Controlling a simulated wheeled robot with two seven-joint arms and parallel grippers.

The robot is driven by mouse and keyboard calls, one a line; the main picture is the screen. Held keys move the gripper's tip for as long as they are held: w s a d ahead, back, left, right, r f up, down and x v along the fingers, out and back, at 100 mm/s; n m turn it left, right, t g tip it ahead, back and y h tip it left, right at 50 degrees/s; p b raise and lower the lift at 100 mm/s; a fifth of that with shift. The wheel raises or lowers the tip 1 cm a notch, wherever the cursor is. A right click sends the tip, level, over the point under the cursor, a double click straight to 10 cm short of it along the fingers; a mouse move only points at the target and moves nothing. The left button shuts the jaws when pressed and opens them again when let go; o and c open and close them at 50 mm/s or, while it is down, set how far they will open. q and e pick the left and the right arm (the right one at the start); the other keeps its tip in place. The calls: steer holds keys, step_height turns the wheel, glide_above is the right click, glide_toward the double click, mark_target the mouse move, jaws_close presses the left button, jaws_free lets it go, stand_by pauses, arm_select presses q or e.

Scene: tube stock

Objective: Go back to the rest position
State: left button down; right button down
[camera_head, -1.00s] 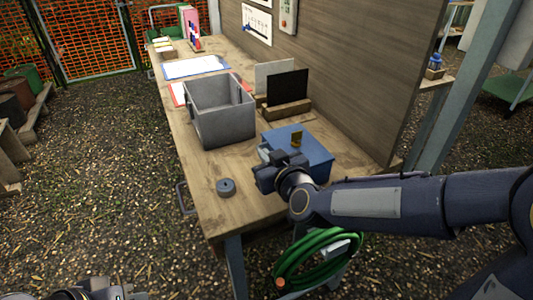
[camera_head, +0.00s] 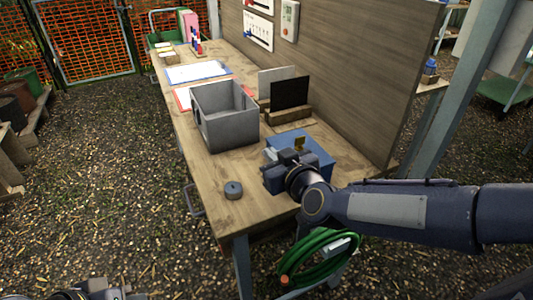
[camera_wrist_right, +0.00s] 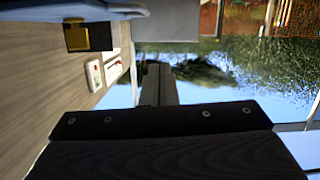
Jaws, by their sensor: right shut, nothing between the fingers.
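My right gripper (camera_head: 278,173) is at the near side of the blue box (camera_head: 318,156) on the workbench, partly covering it in the head view. It is shut and holds nothing. In the right wrist view its shut dark fingers (camera_wrist_right: 157,86) point out with sky and trees behind them. A small brass-coloured piece (camera_head: 300,143) shows at the blue box and also in the right wrist view (camera_wrist_right: 98,37). My left gripper (camera_head: 100,291) is only partly in view at the bottom left, and its fingers cannot be made out.
A grey open crate (camera_head: 228,132) stands on the wooden workbench (camera_head: 238,212). A dark round piece (camera_head: 233,190) lies near the bench's front. A black panel (camera_head: 290,92) stands in a wooden holder by the back wall. A green hose (camera_head: 318,262) hangs below the bench end.

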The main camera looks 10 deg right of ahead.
steer(key=s+d+f+m+g+p, duration=0.1)
steer(key=s+d+m+g+p, duration=0.2)
steer(key=s+d, duration=0.4)
steer(key=s+d+f+m+g+h+p, duration=0.1)
steer(key=s+d+m+g+p, duration=0.2)
steer(key=s, duration=1.6)
steer(key=d+g, duration=0.2)
steer(key=d, duration=0.2)
steer(key=shift+d+m+g, duration=0.15)
steer(key=shift+m+g, duration=0.15)
steer(key=shift+g, duration=0.1)
